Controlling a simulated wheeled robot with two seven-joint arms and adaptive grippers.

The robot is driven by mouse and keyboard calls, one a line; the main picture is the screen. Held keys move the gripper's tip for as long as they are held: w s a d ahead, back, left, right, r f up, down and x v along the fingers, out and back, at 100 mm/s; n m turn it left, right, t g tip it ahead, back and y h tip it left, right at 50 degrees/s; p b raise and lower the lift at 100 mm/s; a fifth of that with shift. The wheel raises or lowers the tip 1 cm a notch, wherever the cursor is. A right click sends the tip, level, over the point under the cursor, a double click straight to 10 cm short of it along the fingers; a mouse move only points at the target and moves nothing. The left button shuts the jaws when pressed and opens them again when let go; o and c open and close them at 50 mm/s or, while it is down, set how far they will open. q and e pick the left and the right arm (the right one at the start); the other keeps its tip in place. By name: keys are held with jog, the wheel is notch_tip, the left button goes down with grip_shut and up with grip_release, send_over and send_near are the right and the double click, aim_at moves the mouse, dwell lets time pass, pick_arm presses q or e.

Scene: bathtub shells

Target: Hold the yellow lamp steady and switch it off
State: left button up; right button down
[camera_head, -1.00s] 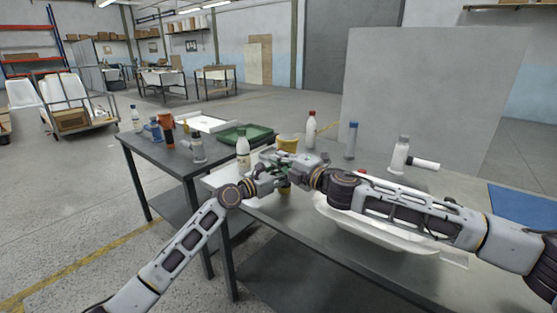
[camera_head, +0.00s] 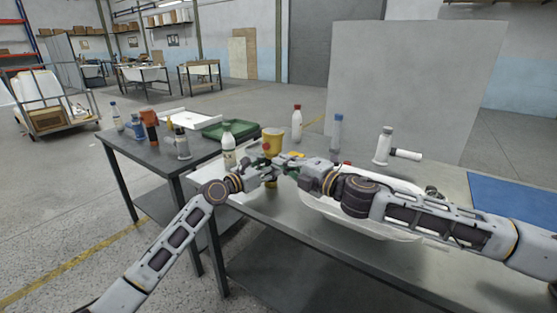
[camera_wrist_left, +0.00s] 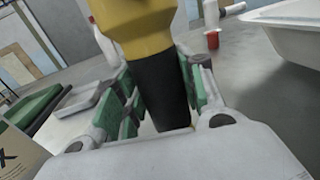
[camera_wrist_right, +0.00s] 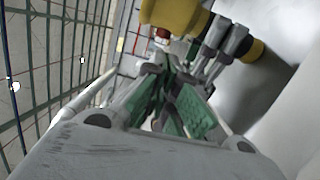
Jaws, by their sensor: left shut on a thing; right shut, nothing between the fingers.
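The yellow lamp (camera_head: 272,141) has a yellow head, a black grip and a red button. My left gripper (camera_wrist_left: 163,95) is shut around the black grip (camera_wrist_left: 160,85) and holds the lamp roughly upright at the table edge. In the right wrist view the lamp's head (camera_wrist_right: 175,14) is at the top, with the red button (camera_wrist_right: 162,33) facing my right gripper. My right gripper (camera_wrist_right: 160,62) is shut and empty, its tips just short of the button; whether they touch it I cannot tell. In the head view, my right gripper (camera_head: 279,161) partly hides the grip.
A white bottle (camera_head: 228,150) stands left of the lamp. A red-capped bottle (camera_head: 297,124), a blue-capped one (camera_head: 337,130) and a white bottle (camera_head: 384,146) stand behind. A white basin (camera_head: 400,231) lies under my right arm. A green tray (camera_head: 225,129) is at the back left.

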pick_arm(q)
jog(key=shift+f, duration=0.15)
dwell(0.5)
jog(key=o, duration=1.2)
jog(key=shift+s+a, duration=0.1)
jog(key=shift+v, duration=5.85)
jog(key=shift+s, duration=0.1)
